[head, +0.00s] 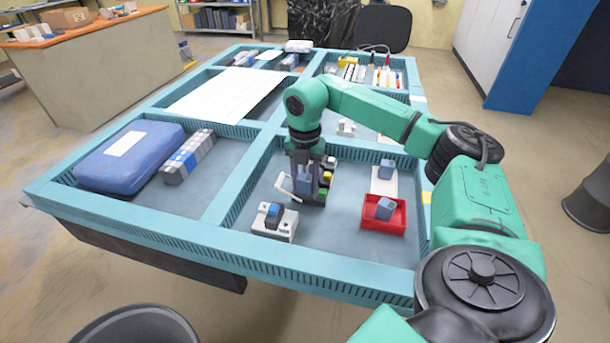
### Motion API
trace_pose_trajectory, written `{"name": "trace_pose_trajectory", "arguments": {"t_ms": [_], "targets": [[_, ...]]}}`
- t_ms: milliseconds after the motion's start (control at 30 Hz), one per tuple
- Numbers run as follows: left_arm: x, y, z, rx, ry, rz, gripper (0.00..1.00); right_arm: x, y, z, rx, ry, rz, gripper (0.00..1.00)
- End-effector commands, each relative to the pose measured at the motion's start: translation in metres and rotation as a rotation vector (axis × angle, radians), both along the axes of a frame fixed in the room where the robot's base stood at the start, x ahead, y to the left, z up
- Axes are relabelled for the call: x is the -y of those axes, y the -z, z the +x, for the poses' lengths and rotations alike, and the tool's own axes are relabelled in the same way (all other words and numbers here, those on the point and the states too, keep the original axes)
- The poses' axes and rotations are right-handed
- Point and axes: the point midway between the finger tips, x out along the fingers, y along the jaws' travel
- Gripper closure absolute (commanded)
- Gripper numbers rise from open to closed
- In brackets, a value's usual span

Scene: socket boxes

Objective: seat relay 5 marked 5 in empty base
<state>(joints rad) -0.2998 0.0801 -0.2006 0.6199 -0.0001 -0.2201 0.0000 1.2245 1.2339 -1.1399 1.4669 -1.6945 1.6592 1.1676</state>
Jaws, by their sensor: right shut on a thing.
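My right gripper (306,158) points straight down over the front middle compartment, shut on a blue-grey relay (306,184). The relay is upright, at a dark socket base row (327,176) with green, yellow and white parts. I cannot tell whether it touches the base or is seated. No marking on it is readable. A white lever-like part (284,187) stands just left of the relay. The gripper and relay hide part of the row. My left gripper is not in view.
A white base with a blue-and-black block (273,212) stands front left of the row. To the right are a red tray (396,226) holding a grey-blue block and a white plate (378,186) with another. Teal dividers (226,190) bound the compartment. A blue case (120,172) lies left.

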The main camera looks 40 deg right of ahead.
Motion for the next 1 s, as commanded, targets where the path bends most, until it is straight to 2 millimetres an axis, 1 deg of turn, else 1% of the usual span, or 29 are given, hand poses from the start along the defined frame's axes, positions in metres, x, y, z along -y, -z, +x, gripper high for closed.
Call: {"name": "trace_pose_trajectory", "arguments": {"t_ms": [33, 167, 200, 233, 267, 733, 767, 800, 833, 1000], "targets": [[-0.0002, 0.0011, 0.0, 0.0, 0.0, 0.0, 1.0, 0.0, 0.0025, -0.0004, -0.002, 0.0, 0.0, 1.0], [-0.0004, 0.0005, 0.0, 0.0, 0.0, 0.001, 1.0, 0.0001, 0.002, -0.0004, -0.003, 0.0, -0.001, 1.0], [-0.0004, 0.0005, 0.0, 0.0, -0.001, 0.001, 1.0, 0.0001, 0.0021, -0.0004, -0.003, 0.0, -0.001, 0.38], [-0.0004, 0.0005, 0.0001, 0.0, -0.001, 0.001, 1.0, 0.0001, 0.0021, -0.0004, -0.003, 0.0, -0.001, 0.27], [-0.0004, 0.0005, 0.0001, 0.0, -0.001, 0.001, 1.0, 0.0001, 0.002, -0.0005, -0.003, 0.0, -0.001, 0.18], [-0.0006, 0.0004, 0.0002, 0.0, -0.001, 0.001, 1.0, 0.0013, 0.002, -0.0014, -0.006, 0.002, -0.003, 0.18], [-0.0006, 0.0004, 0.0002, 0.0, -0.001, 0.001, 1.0, 0.0014, 0.0021, -0.0015, -0.006, 0.002, -0.003, 0.26], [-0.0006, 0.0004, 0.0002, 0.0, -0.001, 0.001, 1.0, 0.0014, 0.0021, -0.0015, -0.006, 0.002, -0.003, 0.11], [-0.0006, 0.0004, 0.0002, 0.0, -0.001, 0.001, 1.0, 0.0015, 0.0021, -0.0015, -0.007, 0.002, -0.004, 0.06], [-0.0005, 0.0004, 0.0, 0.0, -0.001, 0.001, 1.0, 0.002, 0.0023, -0.0019, -0.009, 0.003, -0.005, 0.05]]}}
